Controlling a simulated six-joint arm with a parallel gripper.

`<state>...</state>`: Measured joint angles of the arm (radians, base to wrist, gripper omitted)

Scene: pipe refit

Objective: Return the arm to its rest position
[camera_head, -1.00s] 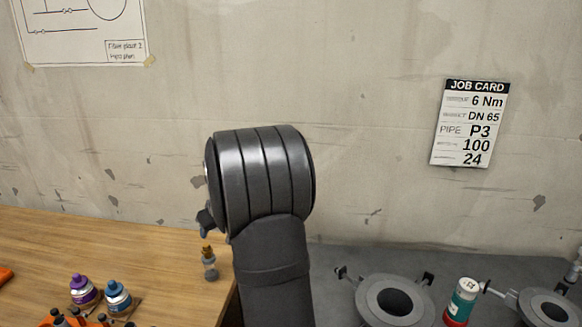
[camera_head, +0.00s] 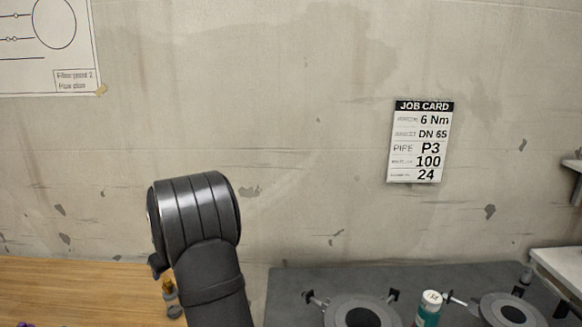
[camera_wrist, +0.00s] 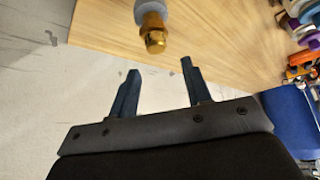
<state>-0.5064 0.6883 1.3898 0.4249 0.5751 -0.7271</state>
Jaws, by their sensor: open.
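My gripper (camera_wrist: 160,80) shows in the wrist view with its two dark fingers spread apart and nothing between them. A brass-tipped grey fitting (camera_wrist: 154,35) appears just beyond the fingertips, over the wooden bench, and looks apart from them. In the head view my arm rises in front of the wall and hides most of the gripper; only a small dark part of it (camera_head: 157,265) shows at the left. The brass-tipped fitting (camera_head: 170,291) stands on the bench below it, partly hidden by the arm.
The wooden bench (camera_head: 70,285) lies left, a grey bench (camera_head: 290,290) right. On the grey one are two round flanges (camera_head: 362,312) (camera_head: 515,310) and a teal bottle (camera_head: 429,312). A job card (camera_head: 420,140) hangs on the wall.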

